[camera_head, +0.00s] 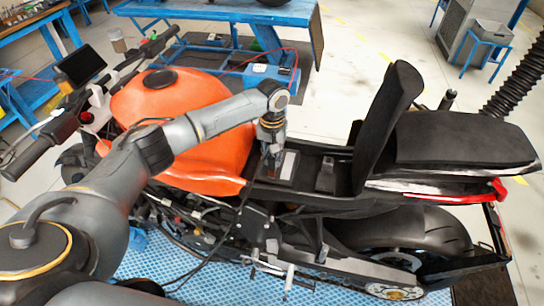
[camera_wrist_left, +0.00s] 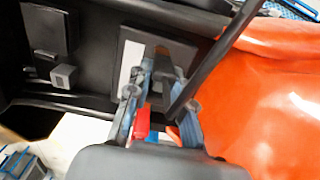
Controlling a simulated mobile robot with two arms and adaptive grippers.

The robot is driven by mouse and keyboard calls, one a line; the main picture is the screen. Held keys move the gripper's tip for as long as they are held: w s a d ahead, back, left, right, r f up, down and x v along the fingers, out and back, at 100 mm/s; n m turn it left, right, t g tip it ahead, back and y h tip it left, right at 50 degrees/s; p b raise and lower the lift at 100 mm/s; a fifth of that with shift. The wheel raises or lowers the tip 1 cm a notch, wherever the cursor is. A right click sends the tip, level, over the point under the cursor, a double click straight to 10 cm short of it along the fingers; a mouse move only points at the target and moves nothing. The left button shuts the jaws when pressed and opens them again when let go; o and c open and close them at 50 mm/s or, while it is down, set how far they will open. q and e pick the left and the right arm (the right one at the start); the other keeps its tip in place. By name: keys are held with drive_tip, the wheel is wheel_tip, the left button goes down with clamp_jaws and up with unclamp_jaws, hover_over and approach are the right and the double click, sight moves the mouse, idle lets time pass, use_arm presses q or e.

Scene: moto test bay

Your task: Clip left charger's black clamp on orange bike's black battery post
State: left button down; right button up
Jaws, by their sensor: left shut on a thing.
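The orange bike (camera_head: 215,165) stands with its seat panel (camera_head: 390,115) tilted up over an open bay. The dark battery (camera_head: 285,168), with a pale label, lies in that bay; it also shows in the left wrist view (camera_wrist_left: 150,35). My left gripper (camera_head: 272,150) is over the battery's tank-side end, shut on the black clamp (camera_wrist_left: 170,70). The clamp's black cable (camera_wrist_left: 215,60) runs from the gripper and hangs down the bike's near side. A small red piece (camera_wrist_left: 142,123) shows between the fingers. The black post is hidden, so contact with the clamp cannot be told. My right gripper is out of view.
A blue box (camera_head: 262,74) with a red cable stands on a blue bench (camera_head: 215,55) behind the bike. The handlebar with a dark screen (camera_head: 80,65) is at left. A black ribbed hose (camera_head: 518,80) hangs at right. Open floor lies behind the tail.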

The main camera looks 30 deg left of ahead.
use_arm(q)
drive_tip(key=shift+p, duration=0.3)
drive_tip(key=shift+f, duration=0.6)
idle(0.6)
drive_tip(key=c, duration=1.1)
unclamp_jaws()
wheel_tip(320, 180, up, 12)
drive_tip(key=shift+s+r, duration=0.1)
